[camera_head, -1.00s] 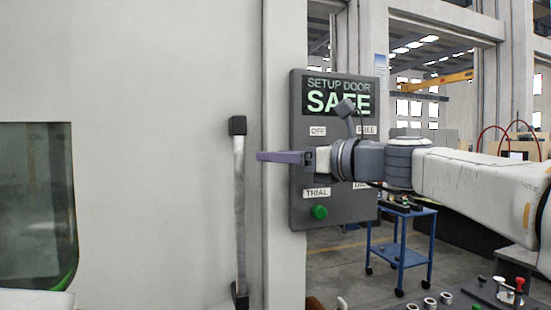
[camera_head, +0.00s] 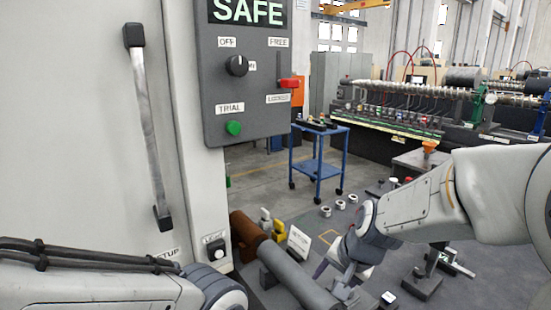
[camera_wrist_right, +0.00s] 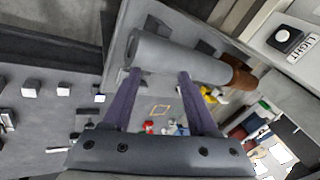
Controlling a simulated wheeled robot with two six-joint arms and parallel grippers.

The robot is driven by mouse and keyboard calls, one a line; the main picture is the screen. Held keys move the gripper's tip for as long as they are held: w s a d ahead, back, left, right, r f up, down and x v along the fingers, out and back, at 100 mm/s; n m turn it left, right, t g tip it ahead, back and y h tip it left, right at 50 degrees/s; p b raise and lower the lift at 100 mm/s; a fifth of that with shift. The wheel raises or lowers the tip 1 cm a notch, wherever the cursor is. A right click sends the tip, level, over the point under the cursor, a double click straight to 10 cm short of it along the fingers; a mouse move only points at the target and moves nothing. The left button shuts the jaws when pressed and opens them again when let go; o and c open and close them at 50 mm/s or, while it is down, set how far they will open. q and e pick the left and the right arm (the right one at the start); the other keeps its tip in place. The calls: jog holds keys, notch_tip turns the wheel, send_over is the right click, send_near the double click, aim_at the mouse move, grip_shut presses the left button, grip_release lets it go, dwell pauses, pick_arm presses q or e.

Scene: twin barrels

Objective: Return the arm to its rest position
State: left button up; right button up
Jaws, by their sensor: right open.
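My right arm (camera_head: 420,210) comes in from the right and reaches down low over the bench. My right gripper (camera_wrist_right: 158,75) is open, with its two purple fingers apart and nothing seen between them. In the head view it is partly hidden behind its own wrist. A grey cylinder with a brown end (camera_wrist_right: 180,57) lies across the fingertips in the right wrist view; I cannot tell if they touch. My left arm (camera_head: 100,275) crosses the lower left of the head view; its gripper is out of view.
A grey control panel (camera_head: 215,100) with a black knob, red lever and green button hangs at the upper left. A door handle (camera_head: 150,130) stands left of it. Several rings and fixtures sit on the dark bench (camera_head: 310,240). A blue cart (camera_head: 318,160) stands behind.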

jog(key=s+d+f+n+g+h, duration=0.2)
jog(key=s+d+f+n, duration=0.5)
jog(key=s, duration=0.3)
jog(key=s+a+r+n+g, duration=0.1)
jog(key=s+a+r+n, duration=0.2)
jog(key=s+a, duration=0.3)
jog(key=s+a+r+n+g, duration=0.1)
jog(key=s+a+r+n, duration=0.2)
jog(key=s+a, duration=0.4)
jog(key=shift+a+n+y, duration=0.3)
jog(key=shift+a+n, duration=0.1)
jog(key=shift+n, duration=0.2)
